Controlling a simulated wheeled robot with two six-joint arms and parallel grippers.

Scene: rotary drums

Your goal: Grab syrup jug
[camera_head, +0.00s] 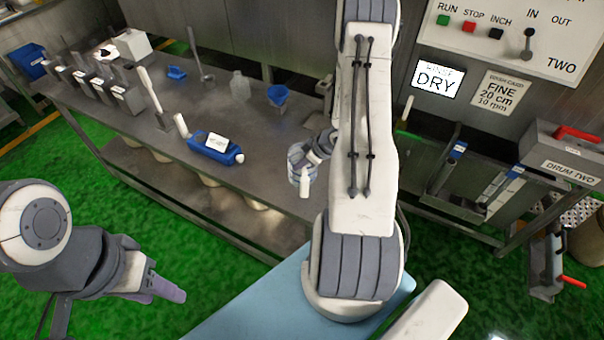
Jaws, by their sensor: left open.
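A blue jug-like container (202,148) with a white label sits on the metal bench. I cannot read its label, so I cannot confirm that it is the syrup jug. My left gripper (168,291) is open and empty over the green floor, in front of the bench and well apart from the container. My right gripper (303,172) is at the bench's right part, to the right of the blue container and apart from it. My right arm partly hides it, and its jaw opening cannot be made out.
The metal bench (120,120) holds a row of grey boxes (95,85), a clear bottle (240,86), a blue cup (277,95) and a small blue scoop (177,72). At right are a control panel (510,35) and the Drum Two unit (560,150). Green floor lies before the bench.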

